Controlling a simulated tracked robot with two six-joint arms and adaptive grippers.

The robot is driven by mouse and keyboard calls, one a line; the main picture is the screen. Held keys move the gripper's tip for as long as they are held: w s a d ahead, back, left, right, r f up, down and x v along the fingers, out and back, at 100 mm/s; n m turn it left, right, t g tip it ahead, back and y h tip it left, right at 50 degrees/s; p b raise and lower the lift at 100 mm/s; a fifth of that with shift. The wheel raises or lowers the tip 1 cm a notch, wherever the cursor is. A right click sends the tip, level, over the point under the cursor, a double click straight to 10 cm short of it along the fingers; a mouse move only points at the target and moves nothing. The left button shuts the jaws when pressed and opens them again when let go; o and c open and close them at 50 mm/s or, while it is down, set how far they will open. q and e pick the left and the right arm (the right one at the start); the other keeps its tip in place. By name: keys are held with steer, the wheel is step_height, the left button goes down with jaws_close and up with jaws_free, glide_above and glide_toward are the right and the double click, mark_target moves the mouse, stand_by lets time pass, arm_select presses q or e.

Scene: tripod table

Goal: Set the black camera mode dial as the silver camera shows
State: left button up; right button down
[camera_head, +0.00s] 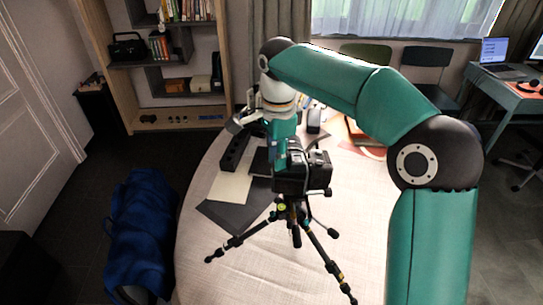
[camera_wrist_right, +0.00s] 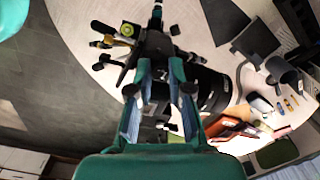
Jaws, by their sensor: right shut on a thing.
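The black camera (camera_head: 302,178) stands on its tripod (camera_head: 290,222) on the round table. My right arm reaches over the table from the right and bends down behind the camera. My right gripper (camera_head: 281,150) is at the camera's top, on its far left side in the head view. In the right wrist view its two fingers (camera_wrist_right: 160,89) are closed in at the black camera body (camera_wrist_right: 208,90). The mode dial is hidden between the fingertips, and its setting cannot be read. I cannot make out the silver camera for certain. My left gripper is not in view.
A dark sheet (camera_head: 238,218) and a long black box (camera_head: 235,152) lie left of the tripod. Small items (camera_head: 314,120) stand behind the camera. The table's front (camera_head: 225,285) is clear. A blue bag (camera_head: 145,235) stands on the floor at left.

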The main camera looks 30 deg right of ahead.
steer(key=shift+w+d+r, duration=0.1)
steer(key=shift+d, duration=0.05)
steer(key=c, duration=1.1)
jaws_free()
steer(key=shift+o, duration=0.2)
step_height(320, 180, up, 12)
